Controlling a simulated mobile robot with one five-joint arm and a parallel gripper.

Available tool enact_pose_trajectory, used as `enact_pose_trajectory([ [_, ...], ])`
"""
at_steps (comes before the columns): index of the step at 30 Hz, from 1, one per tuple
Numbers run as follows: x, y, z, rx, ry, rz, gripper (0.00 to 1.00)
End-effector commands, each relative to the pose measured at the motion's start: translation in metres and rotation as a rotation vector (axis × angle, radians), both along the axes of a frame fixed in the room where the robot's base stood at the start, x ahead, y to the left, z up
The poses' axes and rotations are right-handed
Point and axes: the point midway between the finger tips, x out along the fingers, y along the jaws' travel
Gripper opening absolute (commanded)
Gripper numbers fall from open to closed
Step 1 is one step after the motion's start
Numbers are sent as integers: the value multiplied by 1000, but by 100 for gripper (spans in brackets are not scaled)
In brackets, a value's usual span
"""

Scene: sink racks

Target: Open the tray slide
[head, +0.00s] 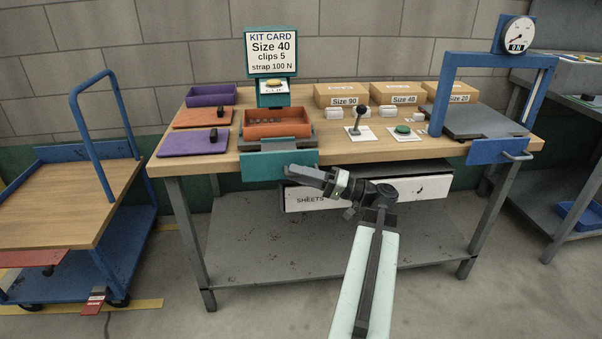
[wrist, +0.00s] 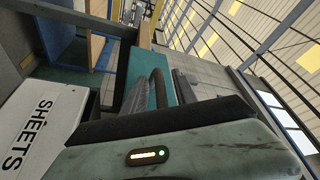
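The tray slide has a teal front panel (head: 265,167) at the bench's front edge, below an orange tray (head: 277,131). In the wrist view the teal panel (wrist: 136,70) carries a dark curved handle (wrist: 158,88). My gripper (head: 290,172) reaches the lower right part of the panel. In the wrist view its two fingers (wrist: 158,95) stand on either side of the handle, with narrow gaps that suggest they are apart from it. In the head view my gripper hides the handle. The panel sits close to the bench edge.
A white drawer labelled SHEETS (head: 310,199) hangs under the bench, close below and behind my arm. A blue press frame (head: 442,95) stands at right, boxes (head: 341,95) at the back. A blue trolley (head: 75,200) stands at left. The floor before the bench is largely clear.

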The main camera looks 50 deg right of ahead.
Motion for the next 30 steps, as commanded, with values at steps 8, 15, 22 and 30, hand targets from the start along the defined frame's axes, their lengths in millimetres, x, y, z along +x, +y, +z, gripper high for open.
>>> enact_pose_trajectory([
  [8,-1,-1,0,0,0,-1,0],
  [15,-1,0,1,2,-3,0,0],
  [22,-1,0,1,1,-4,0,0],
  [30,-1,0,2,3,-6,0,0],
])
